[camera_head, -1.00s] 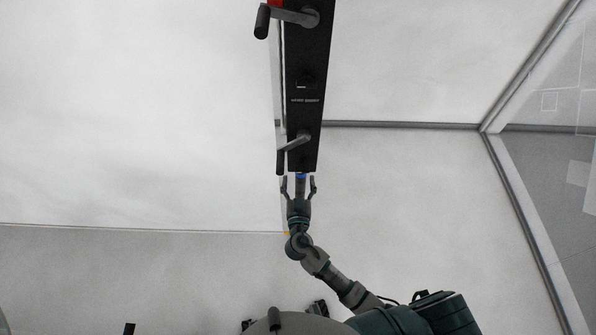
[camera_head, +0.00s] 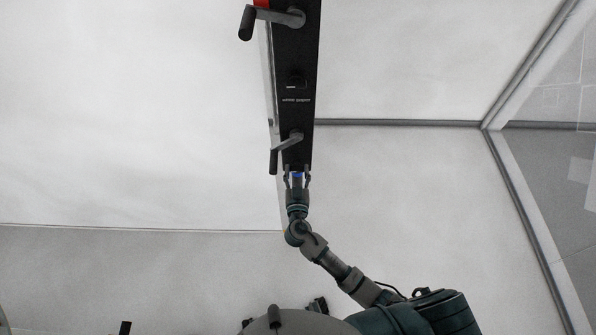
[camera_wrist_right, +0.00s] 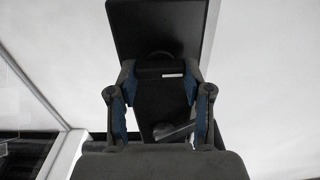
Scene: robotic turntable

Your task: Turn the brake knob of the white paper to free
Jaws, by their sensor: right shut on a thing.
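The black panel (camera_head: 298,65) runs down the upper middle of the head view, along the edge of the large white paper (camera_head: 130,110). In the right wrist view the dark knob (camera_wrist_right: 152,73) with a white mark lies between my blue-padded fingers. My right gripper (camera_head: 297,171) is shut on the knob, one finger on each side; it also shows in the wrist view (camera_wrist_right: 160,85). My left gripper is out of view.
A crank handle (camera_head: 286,142) sits on the panel just above my right gripper, its dark grip at the left. Another crank (camera_head: 270,16) is near the top, beside a red part (camera_head: 261,3). Grey frame bars (camera_head: 400,122) run at the right. Open floor lies right of the panel.

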